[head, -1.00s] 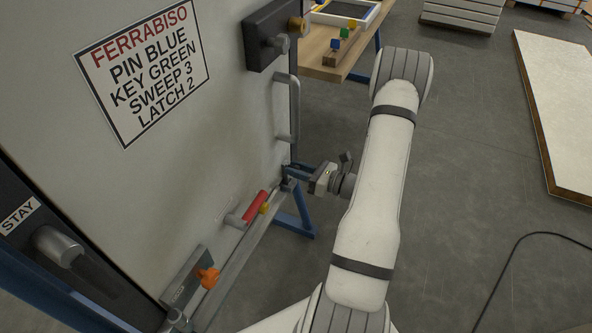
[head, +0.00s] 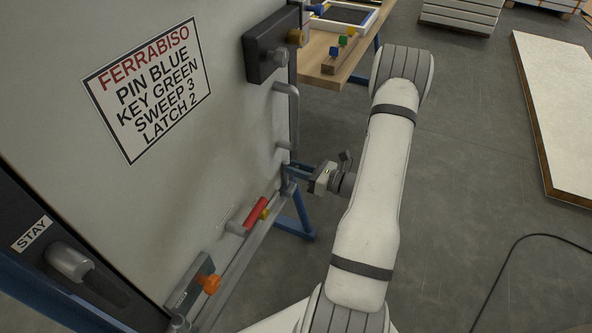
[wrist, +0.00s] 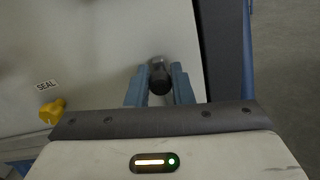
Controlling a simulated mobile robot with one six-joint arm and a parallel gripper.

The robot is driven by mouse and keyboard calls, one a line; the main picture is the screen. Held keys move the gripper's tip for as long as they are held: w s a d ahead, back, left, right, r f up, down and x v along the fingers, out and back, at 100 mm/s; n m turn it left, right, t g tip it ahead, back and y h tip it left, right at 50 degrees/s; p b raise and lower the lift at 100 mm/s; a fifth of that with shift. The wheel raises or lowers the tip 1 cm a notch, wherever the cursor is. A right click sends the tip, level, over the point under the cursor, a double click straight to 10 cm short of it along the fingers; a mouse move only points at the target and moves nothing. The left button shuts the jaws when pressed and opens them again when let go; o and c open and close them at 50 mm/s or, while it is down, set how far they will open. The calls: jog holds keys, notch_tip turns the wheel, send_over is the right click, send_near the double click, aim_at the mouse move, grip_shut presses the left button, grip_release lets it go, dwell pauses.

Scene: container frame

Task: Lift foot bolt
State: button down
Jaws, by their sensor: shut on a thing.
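My gripper (wrist: 158,84) shows two blue fingers in the wrist view, closed around a dark round-ended knob (wrist: 159,72), which I take to be the foot bolt. In the head view my gripper (head: 296,172) is at the door's lower right edge, where its fingers hide the knob. The pale door panel (head: 200,180) bears a sign reading FERRABISO, PIN BLUE, KEY GREEN, SWEEP 3, LATCH 2. The knob's link to the door is hard to make out.
The door also carries a red grip (head: 256,212), an orange knob (head: 210,284), a grey pull handle (head: 290,117) and a black lock box (head: 270,50). A wooden table (head: 322,72) with small coloured blocks stands behind. Floor to the right is open before a pale slab (head: 562,110).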

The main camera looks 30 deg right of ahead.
jog(key=shift+a+r, duration=0.15)
jog(key=shift+r, duration=0.05)
jog(key=c, duration=1.5)
grip_release()
jog(key=shift+s+r, duration=0.1)
jog(key=shift+o, duration=1.2)
